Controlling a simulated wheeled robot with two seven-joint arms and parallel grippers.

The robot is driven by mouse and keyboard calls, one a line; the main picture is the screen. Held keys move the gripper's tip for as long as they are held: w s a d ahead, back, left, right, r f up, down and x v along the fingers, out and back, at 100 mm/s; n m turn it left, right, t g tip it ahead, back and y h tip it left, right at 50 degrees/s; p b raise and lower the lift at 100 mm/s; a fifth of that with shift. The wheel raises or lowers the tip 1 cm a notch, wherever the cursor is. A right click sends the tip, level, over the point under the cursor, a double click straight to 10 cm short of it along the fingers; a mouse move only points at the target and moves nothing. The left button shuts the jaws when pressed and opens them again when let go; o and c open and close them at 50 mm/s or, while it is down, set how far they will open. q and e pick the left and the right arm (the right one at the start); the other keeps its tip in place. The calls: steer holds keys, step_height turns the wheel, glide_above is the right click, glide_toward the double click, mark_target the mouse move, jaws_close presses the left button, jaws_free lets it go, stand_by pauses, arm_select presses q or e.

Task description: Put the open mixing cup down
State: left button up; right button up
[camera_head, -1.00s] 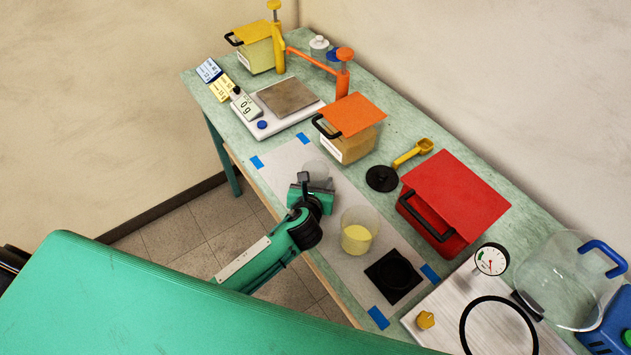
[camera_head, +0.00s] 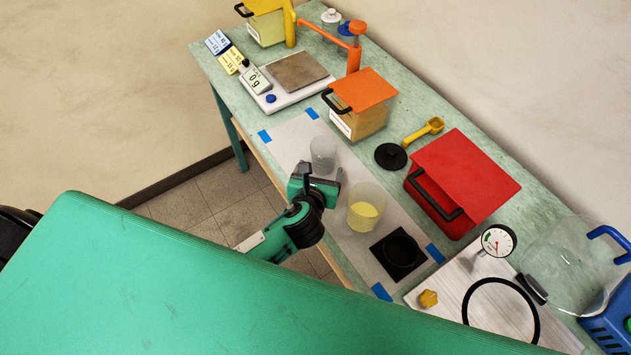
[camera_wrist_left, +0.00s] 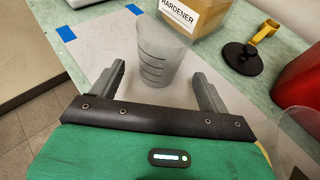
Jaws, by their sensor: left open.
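The open mixing cup (camera_head: 323,153) is a clear, empty-looking cup standing upright on the pale sheet. In the left wrist view the same cup (camera_wrist_left: 158,55) shows dark measuring lines and stands just beyond my fingertips. My left gripper (camera_head: 327,182) is open on the near side of the cup, and its fingers (camera_wrist_left: 158,88) have nothing between them. A second, wider clear cup (camera_head: 366,208) with yellow contents stands to the right of the gripper. My right gripper is not in view.
A black square holder (camera_head: 398,255) lies right of the yellow-filled cup. An orange-lidded hardener box (camera_head: 358,118), black round lid (camera_head: 391,156), yellow scoop (camera_head: 424,130) and red box (camera_head: 462,183) stand behind. A scale (camera_head: 289,86) is further left.

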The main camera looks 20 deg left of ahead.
arm_select(q)
steer(key=v, duration=0.5)
steer(key=shift+s, duration=0.15)
stand_by(0.3)
